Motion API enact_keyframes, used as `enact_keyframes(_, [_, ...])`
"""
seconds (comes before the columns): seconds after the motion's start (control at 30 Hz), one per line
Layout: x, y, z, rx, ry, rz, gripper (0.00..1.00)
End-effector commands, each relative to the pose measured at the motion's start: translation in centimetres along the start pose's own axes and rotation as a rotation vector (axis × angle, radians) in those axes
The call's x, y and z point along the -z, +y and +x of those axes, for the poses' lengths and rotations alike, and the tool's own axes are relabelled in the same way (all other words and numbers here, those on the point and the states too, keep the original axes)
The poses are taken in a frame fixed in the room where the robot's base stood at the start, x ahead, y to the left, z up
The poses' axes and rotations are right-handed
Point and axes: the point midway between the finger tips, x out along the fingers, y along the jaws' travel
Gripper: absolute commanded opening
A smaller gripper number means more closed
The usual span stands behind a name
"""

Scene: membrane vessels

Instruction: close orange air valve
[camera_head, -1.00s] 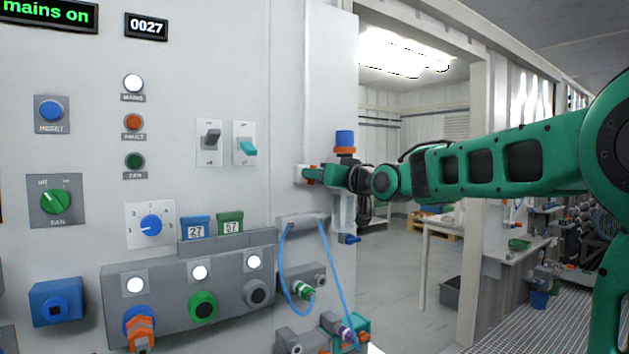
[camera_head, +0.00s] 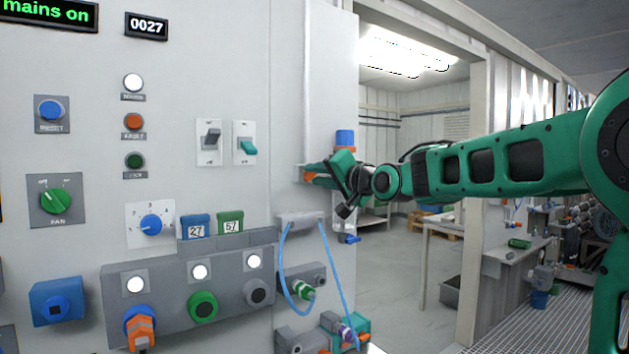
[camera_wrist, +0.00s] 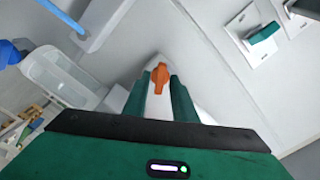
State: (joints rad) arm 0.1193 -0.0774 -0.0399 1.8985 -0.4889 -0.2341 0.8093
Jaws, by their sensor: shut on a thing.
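The orange air valve handle (camera_wrist: 160,76) shows in the wrist view between the two green fingers of my gripper (camera_wrist: 161,90). The fingers are shut on it. In the head view my gripper (camera_head: 312,174) is at the right edge of the grey panel, with a bit of the orange handle (camera_head: 309,178) showing at its fingertips. The rest of the valve is mostly hidden behind the fingers.
A clear filter housing with a blue cap (camera_head: 345,139) stands just behind my gripper. Below are a grey block (camera_head: 302,219) with blue hoses and several fittings. Two toggle switches (camera_head: 209,141) sit to the left. A doorway opens at right.

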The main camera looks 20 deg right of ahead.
Motion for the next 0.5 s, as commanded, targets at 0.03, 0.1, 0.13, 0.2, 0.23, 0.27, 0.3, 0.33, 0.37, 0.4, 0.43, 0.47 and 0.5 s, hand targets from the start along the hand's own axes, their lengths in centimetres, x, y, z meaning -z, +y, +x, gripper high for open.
enact_keyframes(0.03, [0.04,0.28,-0.02,-0.005,0.001,0.044,0.03])
enact_keyframes(0.1, [0.05,0.32,-0.03,-0.005,0.001,0.111,0.03])
enact_keyframes(0.13, [0.06,0.34,-0.03,-0.006,0.001,0.139,0.03])
enact_keyframes(0.2, [0.07,0.40,-0.04,-0.006,0.002,0.205,0.03])
enact_keyframes(0.23, [0.08,0.42,-0.04,-0.006,0.002,0.232,0.03])
enact_keyframes(0.27, [0.08,0.44,-0.04,-0.007,0.002,0.259,0.03])
enact_keyframes(0.3, [0.08,0.46,-0.04,-0.007,0.003,0.294,0.03])
enact_keyframes(0.33, [0.08,0.48,-0.04,-0.007,0.003,0.321,0.03])
enact_keyframes(0.37, [0.08,0.50,-0.04,-0.007,0.003,0.346,0.03])
enact_keyframes(0.4, [0.07,0.52,-0.04,-0.007,0.003,0.378,0.03])
enact_keyframes(0.43, [0.06,0.54,-0.04,-0.008,0.003,0.401,0.03])
enact_keyframes(0.47, [0.06,0.55,-0.04,-0.008,0.003,0.423,0.03])
enact_keyframes(0.5, [0.05,0.56,-0.04,-0.008,0.003,0.451,0.03])
